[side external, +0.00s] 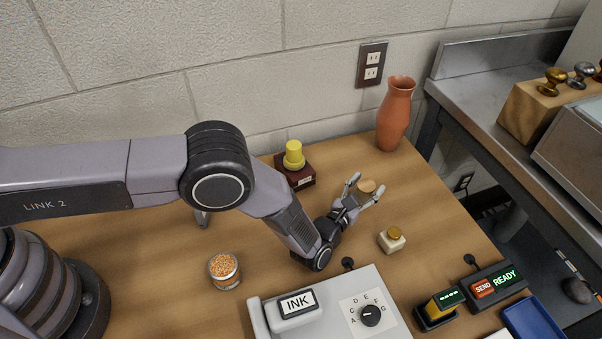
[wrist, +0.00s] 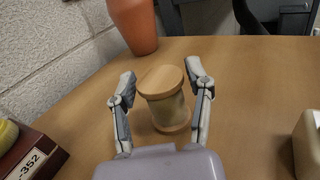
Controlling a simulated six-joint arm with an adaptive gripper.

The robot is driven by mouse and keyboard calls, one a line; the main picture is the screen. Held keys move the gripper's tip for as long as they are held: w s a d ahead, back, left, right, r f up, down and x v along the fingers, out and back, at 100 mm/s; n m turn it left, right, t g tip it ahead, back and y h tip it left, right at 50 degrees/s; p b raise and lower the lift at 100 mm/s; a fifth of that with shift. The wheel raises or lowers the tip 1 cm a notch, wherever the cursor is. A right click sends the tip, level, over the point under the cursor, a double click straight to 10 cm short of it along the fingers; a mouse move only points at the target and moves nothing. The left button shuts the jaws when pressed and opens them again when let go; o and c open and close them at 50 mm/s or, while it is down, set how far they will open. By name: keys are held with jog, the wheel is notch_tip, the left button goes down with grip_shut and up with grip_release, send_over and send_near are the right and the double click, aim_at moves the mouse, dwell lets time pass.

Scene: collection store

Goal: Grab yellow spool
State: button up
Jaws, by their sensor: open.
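A spool (wrist: 168,106) with round wooden ends and pale yellowish winding stands upright on the table in the wrist view. Its wooden top (side external: 367,186) shows between the fingers in the side view. My gripper (wrist: 161,78) is open, with one finger on each side of the spool. I see a gap at the left finger; the right finger is close to the spool, and I cannot tell whether it touches. In the side view my gripper (side external: 363,190) reaches low over the table. The spool's lower part is hidden there.
A bright yellow knobbed piece (side external: 294,156) stands on a dark red block (side external: 300,179) behind the arm. An orange vase (side external: 396,113) stands beyond the spool. A jar (side external: 224,271) and a dial panel (side external: 345,305) are in front.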

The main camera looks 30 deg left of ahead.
jog(key=shift+x, duration=0.9)
jog(key=c, duration=0.9)
grip_shut()
